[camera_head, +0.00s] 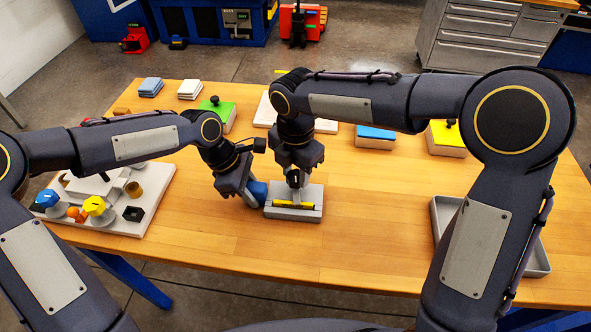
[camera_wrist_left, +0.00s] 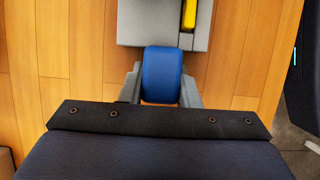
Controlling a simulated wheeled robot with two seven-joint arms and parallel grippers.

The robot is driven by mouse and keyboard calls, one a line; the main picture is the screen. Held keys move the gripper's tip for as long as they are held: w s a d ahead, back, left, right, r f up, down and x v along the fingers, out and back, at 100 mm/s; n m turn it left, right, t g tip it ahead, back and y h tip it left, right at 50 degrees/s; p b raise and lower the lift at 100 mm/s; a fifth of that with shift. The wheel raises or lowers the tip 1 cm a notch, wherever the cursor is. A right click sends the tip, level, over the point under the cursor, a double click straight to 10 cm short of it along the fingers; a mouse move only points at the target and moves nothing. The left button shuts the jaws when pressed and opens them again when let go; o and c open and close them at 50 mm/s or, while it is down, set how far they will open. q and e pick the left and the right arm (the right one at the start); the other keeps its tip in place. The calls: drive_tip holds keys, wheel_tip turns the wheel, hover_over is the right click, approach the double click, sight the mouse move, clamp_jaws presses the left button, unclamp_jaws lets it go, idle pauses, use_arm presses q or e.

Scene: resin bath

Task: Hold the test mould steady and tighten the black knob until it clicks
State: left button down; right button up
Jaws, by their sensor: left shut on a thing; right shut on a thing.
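My left gripper (camera_head: 254,197) is shut on this blue grip; in the left wrist view the fingers lie on both sides of the blue grip (camera_wrist_left: 161,74), beside the grey mould (camera_wrist_left: 145,32). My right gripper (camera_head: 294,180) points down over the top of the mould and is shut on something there. The black knob is mostly hidden by its fingers.
At the left a pale board (camera_head: 152,210) carries blue, yellow, orange and black parts. A grey tray (camera_head: 540,262) lies at the right, partly behind my right arm. Green (camera_head: 222,110), blue (camera_head: 375,133) and yellow (camera_head: 445,135) topped blocks stand farther back. The table in front of the mould is clear.

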sight(295, 176)
drive_tip(key=shift+m, duration=0.4)
drive_tip(key=m, duration=0.2)
drive_tip(key=shift+m, duration=2.3)
drive_tip(key=o, duration=1)
wheel_tip(295, 176, up, 12)
